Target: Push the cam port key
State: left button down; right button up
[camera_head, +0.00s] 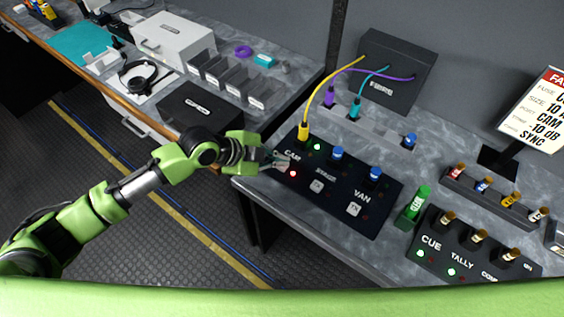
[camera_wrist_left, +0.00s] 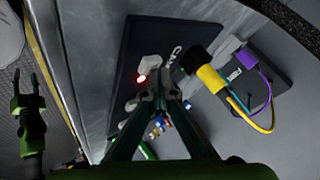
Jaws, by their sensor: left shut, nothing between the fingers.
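The black port panel (camera_head: 332,195) lies on the grey counter, with CAM at its left and VAN at its right. In the left wrist view a pale key (camera_wrist_left: 150,62) sits beside the CAM label, next to a red light (camera_wrist_left: 141,78). My left gripper (camera_head: 286,160) is shut and empty at the panel's CAM end, hiding that key from the head view. Its fingertips (camera_wrist_left: 160,84) appear close to the key; contact cannot be told. My right gripper (camera_wrist_left: 26,78) shows only in the left wrist view, its fingers apart.
A yellow plug (camera_head: 303,131) and blue-topped plugs (camera_head: 375,173) stand on the panel. Its other keys (camera_head: 317,186) (camera_head: 354,209) are uncovered. A green marked block (camera_head: 414,206) and a CUE/TALLY panel (camera_head: 470,255) lie to the right. The patch box (camera_head: 390,75) stands behind.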

pick_arm(q)
jog(key=shift+r, duration=0.2)
notch_tip(320, 180, up, 6)
jog(key=p, duration=0.5)
dwell(0.5)
